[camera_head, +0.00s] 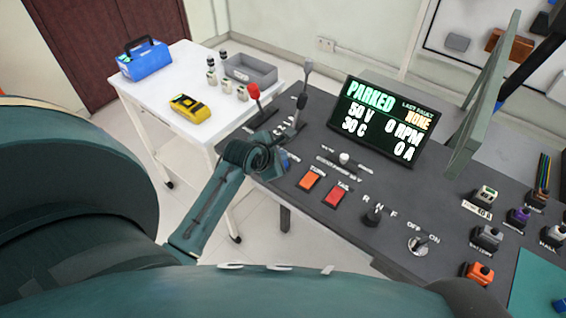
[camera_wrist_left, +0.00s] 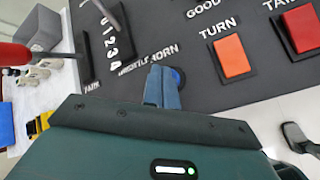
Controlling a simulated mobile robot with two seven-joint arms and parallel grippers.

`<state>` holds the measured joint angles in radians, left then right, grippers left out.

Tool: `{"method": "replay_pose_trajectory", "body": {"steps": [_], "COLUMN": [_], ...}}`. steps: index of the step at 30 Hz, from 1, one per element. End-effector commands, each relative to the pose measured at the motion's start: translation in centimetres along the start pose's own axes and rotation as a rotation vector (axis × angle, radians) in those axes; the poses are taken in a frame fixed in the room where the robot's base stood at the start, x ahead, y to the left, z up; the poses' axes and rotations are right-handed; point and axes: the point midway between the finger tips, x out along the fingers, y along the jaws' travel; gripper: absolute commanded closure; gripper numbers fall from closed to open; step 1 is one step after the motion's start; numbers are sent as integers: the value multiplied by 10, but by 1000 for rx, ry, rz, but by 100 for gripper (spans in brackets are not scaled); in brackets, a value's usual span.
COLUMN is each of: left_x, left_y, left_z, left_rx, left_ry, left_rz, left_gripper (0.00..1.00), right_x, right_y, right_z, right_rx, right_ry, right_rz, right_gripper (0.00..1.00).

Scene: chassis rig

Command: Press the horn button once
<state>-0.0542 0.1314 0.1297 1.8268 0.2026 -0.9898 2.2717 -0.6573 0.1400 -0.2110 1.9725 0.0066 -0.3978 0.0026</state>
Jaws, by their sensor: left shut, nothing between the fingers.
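The horn button is a small round blue button (camera_wrist_left: 178,77) on the dark console, just below a partly covered label reading "ORN" in the left wrist view. In the head view only a bit of blue (camera_head: 293,158) shows beside my gripper. My left gripper (camera_head: 281,161) is shut and empty, over the console's left front part. In the left wrist view its closed fingertips (camera_wrist_left: 162,84) overlap the left side of the button. I cannot tell whether they touch it. My right gripper is not in view.
Orange TURN (camera_head: 311,179) and red (camera_head: 336,194) buttons sit right of the horn. A red-knobbed lever (camera_head: 254,92) and a grey lever (camera_head: 303,95) stand behind my gripper. The display (camera_head: 376,121) reads PARKED. A white cart (camera_head: 160,84) stands left.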

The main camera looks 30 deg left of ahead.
Motion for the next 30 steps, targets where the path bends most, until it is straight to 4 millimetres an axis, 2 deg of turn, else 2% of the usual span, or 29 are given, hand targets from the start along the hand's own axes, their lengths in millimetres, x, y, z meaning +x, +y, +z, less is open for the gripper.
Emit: {"method": "replay_pose_trajectory", "body": {"steps": [30], "left_x": [6], "left_y": [-4], "left_z": [-4], "left_rx": [0], "left_ry": [0], "left_rz": [0], "left_gripper": [100], "right_x": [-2], "right_y": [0], "right_z": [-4], "right_rx": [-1], "right_ry": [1], "right_rz": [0], "right_gripper": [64]}}
